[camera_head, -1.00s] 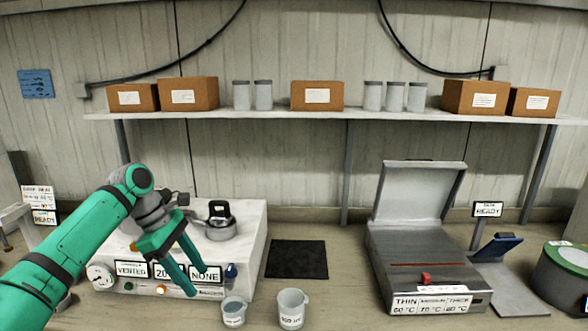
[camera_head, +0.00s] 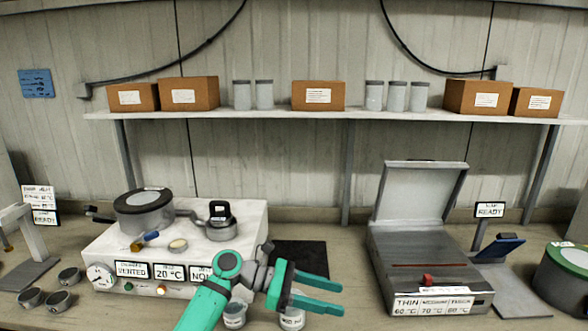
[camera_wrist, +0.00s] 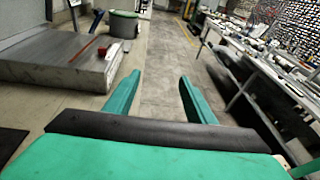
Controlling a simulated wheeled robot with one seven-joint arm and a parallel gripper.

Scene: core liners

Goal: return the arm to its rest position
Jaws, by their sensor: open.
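My gripper (camera_head: 318,291) is open and empty in the head view, with its two teal fingers pointing right. It is in front of the black mat (camera_head: 304,258) and partly covers two cups, a small grey one (camera_head: 235,316) and a white one (camera_head: 292,321), at the bench front. In the wrist view my gripper (camera_wrist: 158,98) shows its two fingers apart with nothing between them. My arm rises from the bottom edge of the head view.
A white instrument (camera_head: 110,245) with a dark round pot (camera_head: 143,212) stands left. An open-lidded grey heating box (camera_head: 420,262) stands right, beside a green-topped drum (camera_head: 565,272). A shelf (camera_head: 360,114) holds boxes and canisters. Small cups (camera_head: 60,300) sit front left. The wrist view shows a clear aisle floor (camera_wrist: 165,75).

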